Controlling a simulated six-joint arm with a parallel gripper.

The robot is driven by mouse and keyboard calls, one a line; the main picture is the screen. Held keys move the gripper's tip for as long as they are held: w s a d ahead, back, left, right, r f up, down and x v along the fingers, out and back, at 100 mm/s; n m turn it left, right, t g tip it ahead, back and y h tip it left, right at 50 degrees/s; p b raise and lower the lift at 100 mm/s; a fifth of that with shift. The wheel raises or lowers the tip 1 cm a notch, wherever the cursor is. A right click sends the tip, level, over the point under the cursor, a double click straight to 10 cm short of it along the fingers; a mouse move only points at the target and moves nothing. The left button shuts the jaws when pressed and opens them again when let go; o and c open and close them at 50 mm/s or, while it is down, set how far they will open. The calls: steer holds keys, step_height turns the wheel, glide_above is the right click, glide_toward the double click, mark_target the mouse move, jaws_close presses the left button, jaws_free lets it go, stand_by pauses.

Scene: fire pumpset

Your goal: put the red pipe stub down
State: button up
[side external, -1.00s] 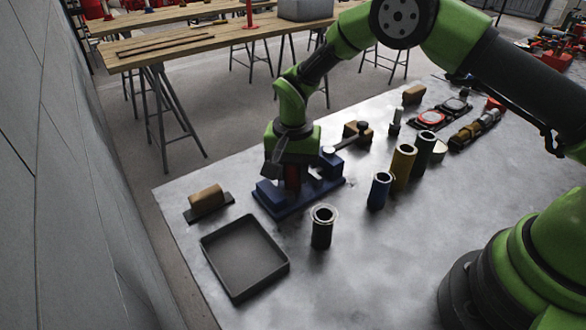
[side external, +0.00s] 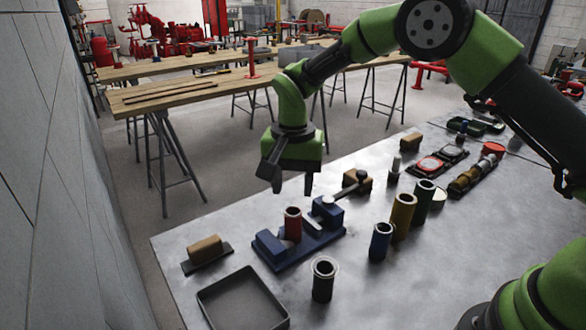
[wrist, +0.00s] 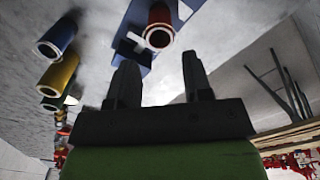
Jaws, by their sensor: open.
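The red pipe stub (side external: 293,224) stands upright on the blue fixture (side external: 283,250), between its blue blocks. It also shows in the wrist view (wrist: 159,28), beyond my fingertips and apart from them. My gripper (side external: 291,186) is above the stub, open and empty, with clear air between the fingers and the stub's rim. In the wrist view my gripper (wrist: 158,75) has its two dark fingers spread wide with nothing between them.
A dark tray (side external: 243,302) and a black pipe stub (side external: 324,279) stand in front of the fixture. Blue (side external: 380,242), yellow (side external: 403,216) and dark green (side external: 423,202) stubs stand to the right. A brown block (side external: 206,248) lies at left.

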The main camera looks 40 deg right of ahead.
steer(key=shift+r, duration=1.6)
step_height(320, 180, up, 9)
steer(key=n+t+y, duration=0.1)
steer(key=t, duration=0.1)
glide_above(293, 210)
steer(key=s+d, duration=0.2)
steer(key=s, duration=0.2)
steer(key=s+d+r+n+t, duration=0.25)
steer(key=s+r, duration=0.55)
steer(key=s, duration=0.4)
steer(key=s+d+f+n+t+y, duration=0.1)
steer(key=s+t, duration=0.1)
steer(key=s, duration=0.6)
steer(key=shift+s+d+f+t, duration=0.25)
steer(key=shift+s+f+t, duration=0.1)
steer(key=shift+s, duration=0.05)
